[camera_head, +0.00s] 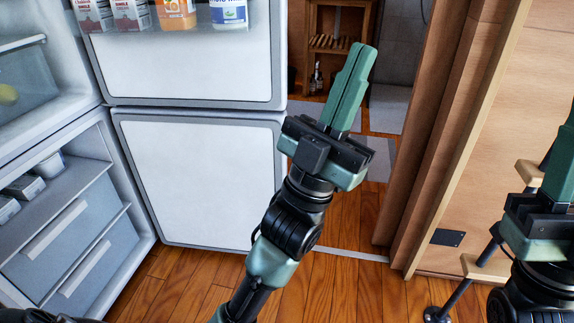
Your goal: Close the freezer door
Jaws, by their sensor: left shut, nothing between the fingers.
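The freezer door (203,180) is the lower door and stands wide open, its white inner panel facing me. The freezer compartment (70,210) at the left is open, with drawers and a shelf showing. My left gripper (359,58) is shut and empty, pointing up past the free right edge of the doors. The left gripper's body overlaps the freezer door's right edge in the picture; I cannot tell whether they touch. My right gripper (568,150) is partly in view at the right edge, cut off by the frame.
The upper fridge door (185,68) is also open, with cartons and bottles (176,12) on its shelf. A wooden wall and door frame (425,140) stand to the right. Wooden steps (485,268) are at the lower right. Bare wood floor (345,285) lies between.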

